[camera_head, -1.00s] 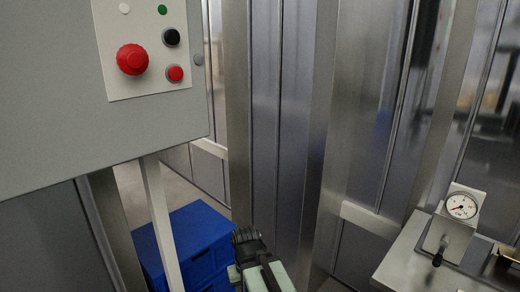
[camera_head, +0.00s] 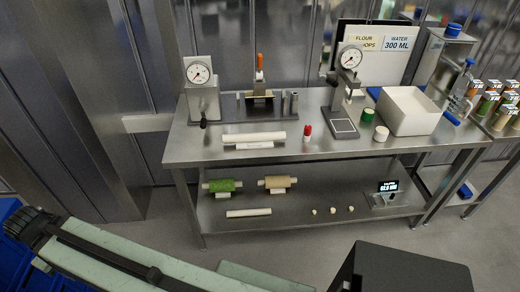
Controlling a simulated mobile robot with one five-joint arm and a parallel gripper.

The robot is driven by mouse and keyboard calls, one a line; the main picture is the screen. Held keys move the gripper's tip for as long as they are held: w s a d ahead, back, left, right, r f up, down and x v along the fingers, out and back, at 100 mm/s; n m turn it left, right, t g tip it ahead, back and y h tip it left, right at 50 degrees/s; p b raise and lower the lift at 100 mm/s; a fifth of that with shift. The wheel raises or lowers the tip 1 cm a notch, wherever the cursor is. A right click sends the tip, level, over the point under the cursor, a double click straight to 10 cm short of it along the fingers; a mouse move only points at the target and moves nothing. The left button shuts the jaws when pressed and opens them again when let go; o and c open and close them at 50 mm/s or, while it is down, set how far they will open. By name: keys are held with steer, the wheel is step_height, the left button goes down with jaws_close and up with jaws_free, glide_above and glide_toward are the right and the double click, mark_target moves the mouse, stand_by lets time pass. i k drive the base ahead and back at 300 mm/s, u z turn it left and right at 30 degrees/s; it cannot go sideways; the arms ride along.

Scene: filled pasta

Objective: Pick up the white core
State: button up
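A thin, bare white core (camera_head: 248,212) lies flat on the lower shelf of the steel table, toward its left front. A thicker white cylinder (camera_head: 254,137) lies on the table top, with a small label in front of it. A green roll (camera_head: 222,186) and a beige roll (camera_head: 277,183) rest behind the bare core, with pale ends sticking out. My pale green arm crosses the lower left. Its dark, ribbed end, which looks like my gripper (camera_head: 32,226), is far left of the table and away from all of these. Its fingers cannot be made out.
Small white pieces (camera_head: 333,210) and a display unit (camera_head: 386,195) share the lower shelf. Blue crates (camera_head: 10,260) stand at far left.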

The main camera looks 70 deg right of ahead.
mark_target(274, 135)
steer(key=u, duration=0.05)
steer(key=k, duration=0.5)
steer(key=z, duration=0.2)
steer(key=i, duration=0.85)
steer(key=u, duration=0.2)
steer(key=k, duration=0.8)
steer(key=z, duration=0.2)
steer(key=i, duration=1.35)
steer(key=u, duration=0.05)
